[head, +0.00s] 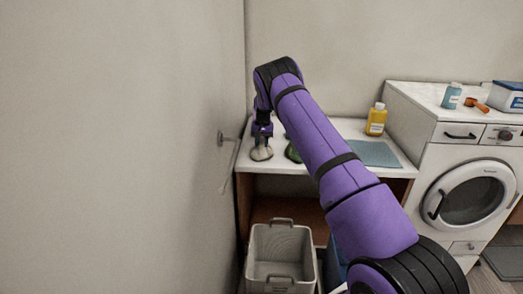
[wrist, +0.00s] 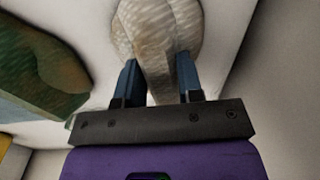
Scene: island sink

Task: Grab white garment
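The white garment (head: 261,153) lies bunched on the white countertop near its left end, beside the wall. In the wrist view it is a pale, textured cloth (wrist: 157,30), wide beyond the fingertips and narrower where it passes between the fingers. My gripper (head: 262,131) points down at it from above. In the wrist view the two dark blue fingers of my gripper (wrist: 160,72) stand a little apart, one on each side of the cloth, which fills the space between them. The garment still appears to rest on the counter. Its far underside is hidden.
A green garment (wrist: 40,75) lies just left in the wrist view; my arm partly hides it in the head view (head: 292,152). A yellow bottle (head: 376,119), a blue-grey cloth (head: 373,153), a washing machine (head: 465,195) and a grey basket (head: 281,253) are nearby. The wall (head: 130,140) is close on the left.

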